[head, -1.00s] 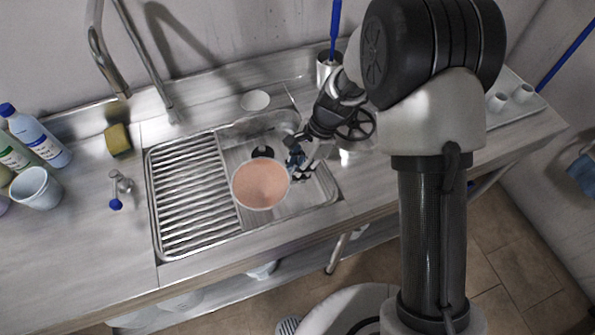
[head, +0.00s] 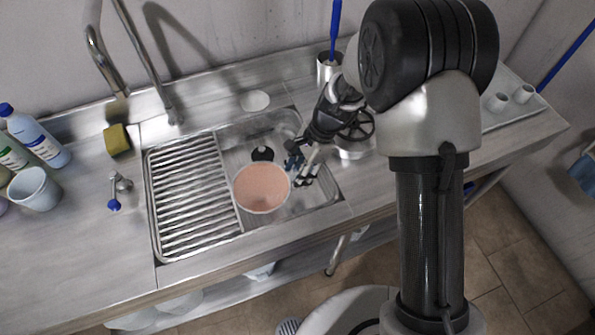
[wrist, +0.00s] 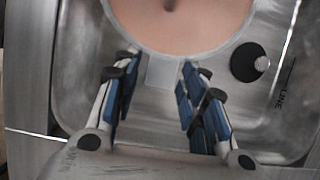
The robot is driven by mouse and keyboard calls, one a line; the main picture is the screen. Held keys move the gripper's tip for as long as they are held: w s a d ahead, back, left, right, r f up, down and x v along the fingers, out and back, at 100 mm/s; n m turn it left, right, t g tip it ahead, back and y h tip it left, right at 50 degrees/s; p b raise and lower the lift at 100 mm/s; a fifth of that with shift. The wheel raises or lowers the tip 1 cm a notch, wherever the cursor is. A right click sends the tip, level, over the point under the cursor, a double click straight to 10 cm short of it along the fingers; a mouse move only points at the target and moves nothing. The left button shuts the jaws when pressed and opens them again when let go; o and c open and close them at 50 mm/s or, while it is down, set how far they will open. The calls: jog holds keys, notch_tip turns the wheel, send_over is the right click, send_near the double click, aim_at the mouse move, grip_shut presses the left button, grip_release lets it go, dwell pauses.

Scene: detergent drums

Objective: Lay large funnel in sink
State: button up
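The large funnel (head: 262,188), with a pinkish-orange inside and a pale rim, sits mouth up in the basin of the steel sink (head: 325,187), close to the ribbed drainboard. In the wrist view, the funnel (wrist: 185,22) shows at the top, with a small pale tab on its rim pointing towards me. My gripper (head: 299,168) is over the basin, just right of the funnel. In the wrist view, the blue-padded fingers of my gripper (wrist: 158,75) are spread either side of the tab, with gaps. The funnel's underside is hidden.
The ribbed drainboard (head: 193,190) fills the sink's left half. A dark drain piece (head: 262,154) is behind the funnel. A metal holder (head: 328,68) stands behind my arm.

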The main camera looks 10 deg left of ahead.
jog(key=shift+r, duration=0.55)
jog(key=d+r+n+t+p, duration=0.1)
jog(key=d+r+p, duration=0.25)
jog(key=r, duration=0.65)
jog(key=d+r+n+t+p, duration=0.15)
jog(key=d+r, duration=0.35)
jog(key=r, duration=0.6)
jog(key=s+d+r+n+t+h, duration=0.2)
jog(key=s+d+r+n, duration=0.2)
jog(key=s+d, duration=0.3)
jog(key=s+d+r+n+t+h, duration=0.1)
jog(key=s+d+r+n, duration=0.4)
jog(key=s, duration=0.7)
jog(key=shift+s+d+r+t+h, duration=0.4)
jog(key=shift+d+t, duration=0.25)
jog(key=shift+d, duration=0.2)
